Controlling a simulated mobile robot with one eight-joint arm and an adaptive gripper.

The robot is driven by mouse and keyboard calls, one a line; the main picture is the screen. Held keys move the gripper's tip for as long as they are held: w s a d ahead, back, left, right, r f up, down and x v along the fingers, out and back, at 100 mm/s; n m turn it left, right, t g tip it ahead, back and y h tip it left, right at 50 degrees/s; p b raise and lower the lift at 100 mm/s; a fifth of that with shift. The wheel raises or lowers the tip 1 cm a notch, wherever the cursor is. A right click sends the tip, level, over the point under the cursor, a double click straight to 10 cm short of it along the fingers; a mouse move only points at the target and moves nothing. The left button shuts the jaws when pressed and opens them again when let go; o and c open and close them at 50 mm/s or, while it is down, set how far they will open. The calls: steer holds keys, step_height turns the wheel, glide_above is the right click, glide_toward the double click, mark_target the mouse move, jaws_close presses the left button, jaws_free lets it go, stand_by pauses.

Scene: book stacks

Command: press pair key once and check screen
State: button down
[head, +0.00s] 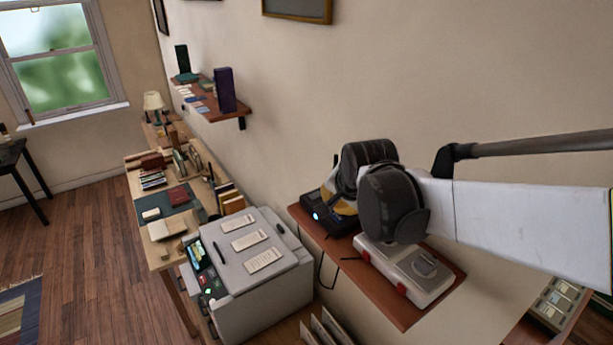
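A black device (318,216) with a small glowing blue-white spot sits on the left end of a brown wall shelf. I cannot make out a labelled pair key on it. My arm reaches in from the right, and its end, my gripper (338,206), is low over or beside this device. My arm links hide much of the gripper, so contact and finger opening cannot be told. A grey printer (281,294) to the left has a small lit screen (196,255) and a panel of keys (212,287) on its front. The screen text is too small to read.
A white device with red parts (408,275) sits on the same brown shelf (408,318), under my arm. Paper slips (249,241) lie on the printer. A cluttered desk (158,261) stands beyond it. Open wooden floor (95,235) is at left.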

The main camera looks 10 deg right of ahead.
mark_target(335, 214)
steer(key=shift+r, duration=0.1)
step_height(335, 214, up, 6)
steer(key=p, duration=0.4)
steer(key=shift+p, duration=0.3)
stand_by(0.5)
